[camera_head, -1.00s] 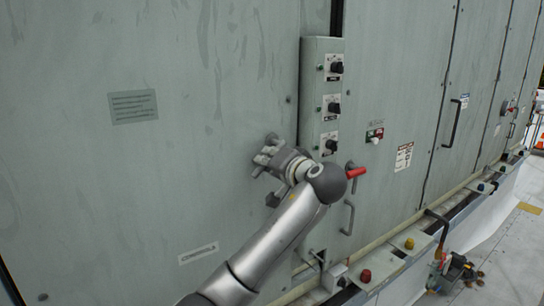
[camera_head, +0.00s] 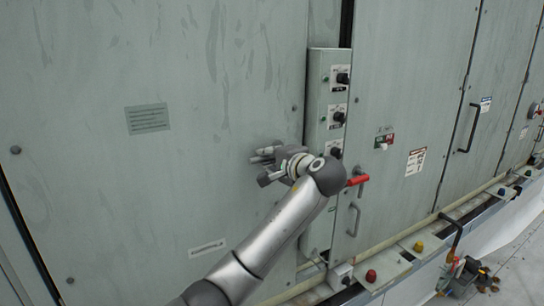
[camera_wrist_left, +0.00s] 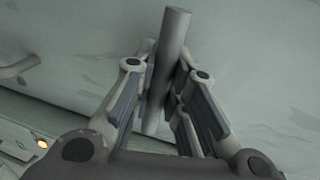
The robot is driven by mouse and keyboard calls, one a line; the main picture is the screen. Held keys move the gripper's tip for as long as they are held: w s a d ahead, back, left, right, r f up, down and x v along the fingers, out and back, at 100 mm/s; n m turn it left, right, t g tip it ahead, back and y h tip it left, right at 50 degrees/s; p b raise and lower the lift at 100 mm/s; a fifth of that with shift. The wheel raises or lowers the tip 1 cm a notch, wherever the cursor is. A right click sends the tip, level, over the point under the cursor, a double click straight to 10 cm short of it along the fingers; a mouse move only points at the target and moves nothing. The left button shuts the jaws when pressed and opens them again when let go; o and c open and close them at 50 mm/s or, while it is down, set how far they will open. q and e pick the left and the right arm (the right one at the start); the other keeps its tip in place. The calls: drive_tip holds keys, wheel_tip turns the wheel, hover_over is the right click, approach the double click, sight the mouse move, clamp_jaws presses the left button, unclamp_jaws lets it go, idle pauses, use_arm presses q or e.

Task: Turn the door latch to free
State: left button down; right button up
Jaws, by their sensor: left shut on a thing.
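My left gripper (camera_head: 266,165) is in front of the large grey-green panel (camera_head: 215,90), just left of the control box. The left wrist view shows its two fingers (camera_wrist_left: 160,100) closed around a grey round bar (camera_wrist_left: 172,45). The bar looks like a latch lever, but its mount is hidden. A lever with a red grip (camera_head: 358,180) sits on the door right of the control box, partly behind my left wrist, and my gripper is apart from it. My right gripper is not in view.
The control box (camera_head: 316,120) with black knobs stands out beside my left wrist. A grey pull handle (camera_head: 354,218) is below the red grip. A ledge with red (camera_head: 371,276) and yellow (camera_head: 418,246) domes runs along the bottom. A longer door handle (camera_head: 470,128) is further right.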

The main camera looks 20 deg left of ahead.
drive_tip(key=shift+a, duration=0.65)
use_arm(q)
drive_tip(key=c, duration=1.4)
unclamp_jaws()
drive_tip(key=shift+w+d, duration=0.1)
drive_tip(key=shift+c, duration=0.2)
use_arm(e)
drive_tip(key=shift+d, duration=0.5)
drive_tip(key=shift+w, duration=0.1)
use_arm(q)
drive_tip(key=v, duration=1.2)
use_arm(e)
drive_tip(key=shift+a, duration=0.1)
